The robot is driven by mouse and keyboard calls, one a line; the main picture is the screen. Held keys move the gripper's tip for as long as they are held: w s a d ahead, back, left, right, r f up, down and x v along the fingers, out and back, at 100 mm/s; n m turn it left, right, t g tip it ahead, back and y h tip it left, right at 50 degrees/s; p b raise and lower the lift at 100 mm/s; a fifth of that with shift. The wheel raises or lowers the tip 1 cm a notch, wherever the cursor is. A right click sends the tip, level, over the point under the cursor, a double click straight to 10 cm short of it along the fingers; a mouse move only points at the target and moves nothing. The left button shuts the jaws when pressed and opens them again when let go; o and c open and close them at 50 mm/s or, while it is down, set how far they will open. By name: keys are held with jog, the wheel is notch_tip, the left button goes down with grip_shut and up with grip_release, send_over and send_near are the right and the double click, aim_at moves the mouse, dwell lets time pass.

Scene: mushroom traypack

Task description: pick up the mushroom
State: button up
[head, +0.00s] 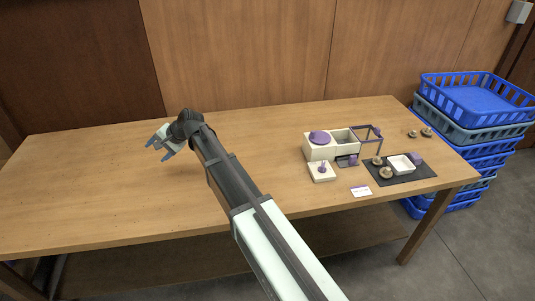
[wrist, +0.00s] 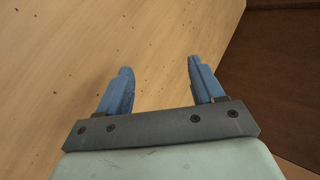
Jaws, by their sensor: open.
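Several small brown mushrooms show in the head view at the right of the table. One mushroom (head: 386,172) lies on the dark mat's left part, and another mushroom (head: 377,160) is just behind it. Two more, a mushroom (head: 427,132) and a smaller mushroom (head: 412,133), lie at the far right near the table's back edge. My gripper (head: 158,146) is over the left part of the table, far from all of them. In the wrist view its two blue fingers (wrist: 157,80) are apart with nothing between them. No mushroom shows in the wrist view.
Cream boxes (head: 318,153), a purple frame (head: 379,139), a small cream stand (head: 322,175) and a white card (head: 361,191) are nearby. Blue crates (head: 473,121) are stacked at right. The table's left is clear.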

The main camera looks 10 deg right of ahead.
jog(key=w+d+r+m+h, duration=0.1)
jog(key=w+d, duration=0.1)
jog(key=d, duration=0.9)
jog(key=w+d+r+m+h, duration=0.1)
jog(key=w+d+m+h, duration=0.1)
jog(key=d, duration=0.9)
jog(key=m+g+h, duration=0.3)
jog(key=m+h, duration=0.3)
jog(key=m, duration=0.6)
send_near(389, 168)
jog(key=shift+w+f, duration=0.2)
jog(key=shift+f, duration=5)
jog(key=c, duration=0.5)
